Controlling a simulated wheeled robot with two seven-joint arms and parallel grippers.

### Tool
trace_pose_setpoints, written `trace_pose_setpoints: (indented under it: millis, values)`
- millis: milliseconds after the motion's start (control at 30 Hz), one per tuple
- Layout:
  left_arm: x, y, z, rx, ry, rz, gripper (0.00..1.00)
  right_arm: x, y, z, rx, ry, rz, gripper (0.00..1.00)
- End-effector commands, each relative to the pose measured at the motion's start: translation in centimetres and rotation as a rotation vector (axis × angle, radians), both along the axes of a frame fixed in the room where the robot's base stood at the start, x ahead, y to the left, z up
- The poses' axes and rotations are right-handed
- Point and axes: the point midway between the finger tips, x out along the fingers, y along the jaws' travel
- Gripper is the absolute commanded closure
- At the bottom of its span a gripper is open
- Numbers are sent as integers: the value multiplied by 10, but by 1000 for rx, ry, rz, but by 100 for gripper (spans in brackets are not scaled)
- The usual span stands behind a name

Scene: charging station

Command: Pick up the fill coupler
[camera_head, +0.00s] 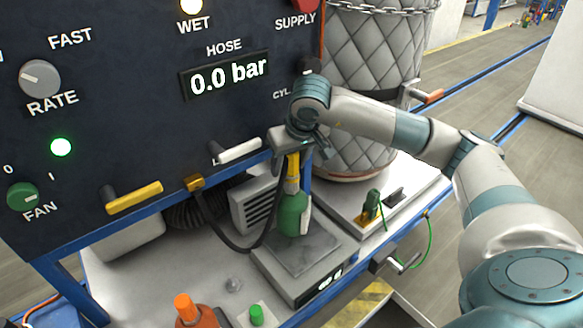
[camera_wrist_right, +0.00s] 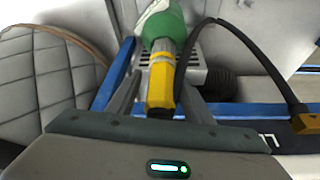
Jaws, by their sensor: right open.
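The fill coupler (camera_head: 292,172) is a yellow fitting with a black hose, on top of a small green cylinder (camera_head: 292,213) that stands upright on the grey scale (camera_head: 308,258). My right gripper (camera_head: 299,153) is above the coupler, pointing down. In the right wrist view the coupler (camera_wrist_right: 161,85) lies between the two open fingers, with the green cylinder (camera_wrist_right: 164,25) beyond it. The fingers look apart from it; contact cannot be seen clearly. The left gripper does not show.
The dark control panel (camera_head: 120,110) stands close to the left of my right gripper, with white and yellow levers along its lower edge. The hose loops from a brass fitting (camera_head: 194,183). A quilted tank (camera_head: 370,60) stands behind. An orange bottle (camera_head: 190,311) is at the front.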

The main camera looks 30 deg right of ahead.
Motion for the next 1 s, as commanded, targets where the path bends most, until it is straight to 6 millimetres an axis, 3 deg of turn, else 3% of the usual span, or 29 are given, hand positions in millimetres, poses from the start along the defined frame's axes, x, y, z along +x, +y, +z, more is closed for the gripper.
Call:
trace_pose_setpoints:
  millis: [167,367,400,767,1000]
  values:
    - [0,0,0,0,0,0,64,0,0,0,0,0,0,53]
    - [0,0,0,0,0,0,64,0,0,0,0,0,0,96]
    - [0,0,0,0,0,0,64,0,0,0,0,0,0,100]
    - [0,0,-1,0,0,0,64,0,0,2,0,-2,-1,100]
    - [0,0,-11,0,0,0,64,1,0,16,1,-5,-1,100]
